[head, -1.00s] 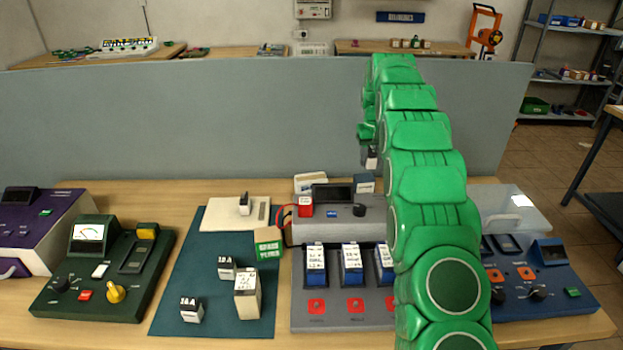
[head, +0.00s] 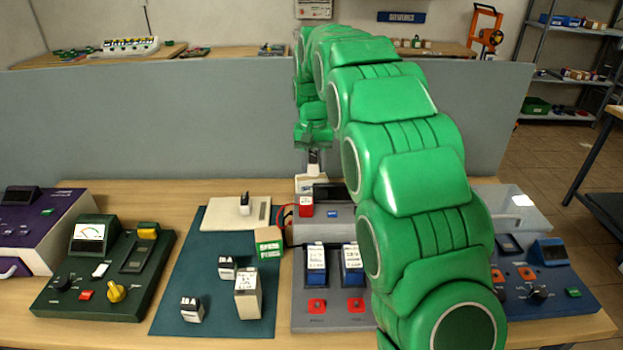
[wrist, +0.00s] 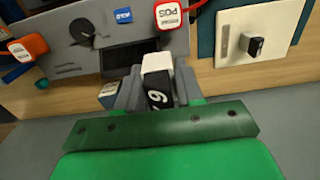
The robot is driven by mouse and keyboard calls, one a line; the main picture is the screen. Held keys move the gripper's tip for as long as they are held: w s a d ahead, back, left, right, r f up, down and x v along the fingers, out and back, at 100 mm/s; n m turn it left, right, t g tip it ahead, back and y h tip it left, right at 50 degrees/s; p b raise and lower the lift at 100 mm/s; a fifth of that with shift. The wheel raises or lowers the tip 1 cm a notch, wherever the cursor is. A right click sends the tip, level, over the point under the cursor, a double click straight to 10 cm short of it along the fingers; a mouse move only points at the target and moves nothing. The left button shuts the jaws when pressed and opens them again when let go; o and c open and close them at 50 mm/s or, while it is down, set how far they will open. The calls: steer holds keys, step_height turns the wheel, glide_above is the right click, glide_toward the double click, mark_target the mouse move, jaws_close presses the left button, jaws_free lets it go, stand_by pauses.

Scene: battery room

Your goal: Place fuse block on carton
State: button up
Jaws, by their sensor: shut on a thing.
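The carton (head: 268,243) is a small tan box with a green "spare fuses" label, at the back right of the dark green mat. It stands to the left of and nearer than my gripper. I cannot make it out in the wrist view.
The grey console (head: 335,225) with red and blue parts stands right of the carton. Other blocks (head: 247,293) stand on the mat (head: 215,275). A grey partition (head: 150,125) closes the back.

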steer(key=shift+s+a, duration=0.15)
steer(key=shift+a, duration=0.15)
steer(key=shift+w+a+f, duration=0.8)
steer(key=shift+w+f, duration=1.2)
steer(key=shift+w, duration=2.45)
glide_above(303, 183)
steer(key=shift+s+f, duration=0.2)
steer(key=shift+f, duration=1.1)
steer(key=shift+s+f, duration=0.15)
steer(key=shift+f, duration=1.1)
steer(key=shift+w+f, duration=0.1)
steer(key=shift+w+f, duration=0.15)
steer(key=shift+f, duration=1.65)
